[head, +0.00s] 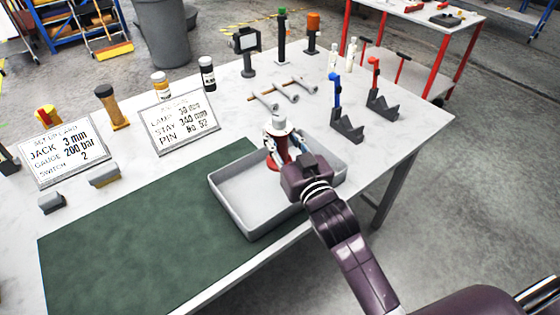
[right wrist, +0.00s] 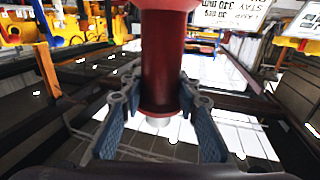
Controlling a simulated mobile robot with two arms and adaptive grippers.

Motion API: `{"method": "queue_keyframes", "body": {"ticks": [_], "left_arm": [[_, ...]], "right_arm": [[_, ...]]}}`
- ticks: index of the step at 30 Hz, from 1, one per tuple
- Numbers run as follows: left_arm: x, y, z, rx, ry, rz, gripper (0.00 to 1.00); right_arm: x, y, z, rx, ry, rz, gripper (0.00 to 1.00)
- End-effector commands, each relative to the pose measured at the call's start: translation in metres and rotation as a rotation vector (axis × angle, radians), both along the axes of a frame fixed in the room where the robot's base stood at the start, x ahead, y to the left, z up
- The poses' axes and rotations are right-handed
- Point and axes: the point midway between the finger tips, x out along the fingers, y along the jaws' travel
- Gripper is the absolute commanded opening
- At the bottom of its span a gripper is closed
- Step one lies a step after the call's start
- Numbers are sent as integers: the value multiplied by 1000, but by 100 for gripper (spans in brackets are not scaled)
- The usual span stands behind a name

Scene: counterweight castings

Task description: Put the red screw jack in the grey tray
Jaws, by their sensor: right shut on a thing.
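The red screw jack (head: 277,158) has a red body and a pale grey top, and stands upright over the far part of the grey tray (head: 241,193). I cannot tell whether its base touches the tray floor. My right gripper (head: 286,152) is shut on the jack from the near right side. In the right wrist view the jack's red body (right wrist: 163,62) is between the two blue-padded fingers. The part of the jack behind the gripper is hidden. My left gripper is not in view.
A green mat (head: 120,245) covers the table's front left. Behind the tray lies a grey forked part (head: 287,92). Stands with a blue lever (head: 337,90) and a red lever (head: 375,72) are at the right. Two signs (head: 180,120) stand at the back left.

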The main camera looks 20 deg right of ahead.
Motion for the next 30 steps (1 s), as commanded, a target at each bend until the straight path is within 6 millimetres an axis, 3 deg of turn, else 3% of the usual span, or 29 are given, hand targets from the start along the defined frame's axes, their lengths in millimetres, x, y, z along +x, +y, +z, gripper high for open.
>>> {"method": "queue_keyframes", "body": {"ticks": [3, 11, 18, 30], "left_arm": [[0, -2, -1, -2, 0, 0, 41], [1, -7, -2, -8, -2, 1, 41], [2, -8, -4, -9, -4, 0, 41], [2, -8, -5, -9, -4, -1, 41]], "right_arm": [[0, 0, -22, 1, -5, 0, 0], [0, 0, -44, 2, -7, -1, 0], [0, 0, -77, 0, -6, 0, 0], [0, 0, -83, 1, -9, 0, 0]]}}
